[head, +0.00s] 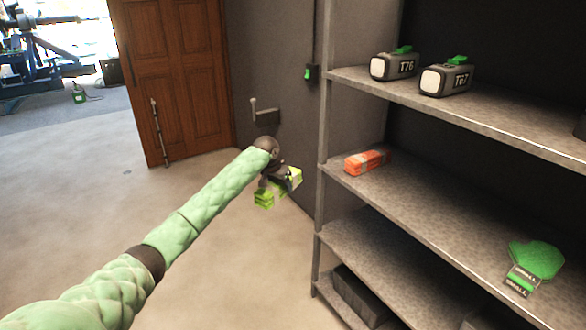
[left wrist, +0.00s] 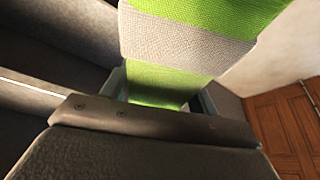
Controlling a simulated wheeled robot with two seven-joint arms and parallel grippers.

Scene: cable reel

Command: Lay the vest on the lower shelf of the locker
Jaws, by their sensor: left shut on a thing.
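The vest is a folded bright yellow-green bundle (head: 264,199) with a grey band. It hangs in my left gripper (head: 279,184), in front of the wall and left of the locker's shelves. In the left wrist view the vest (left wrist: 185,80) fills the space between the fingers, which are shut on it. The locker (head: 321,200) stands open at the right. Its lower shelf (head: 385,262) is below the shelf with the orange bundle. The vest is apart from the shelves. My right gripper is not in view.
An orange folded bundle (head: 366,162) and a green item with tags (head: 537,259) lie on the middle shelf. Two grey cases, T76 (head: 394,66) and T67 (head: 446,79), stand on the upper shelf. A dark box (head: 358,298) sits at the bottom. The visible lower shelf looks clear.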

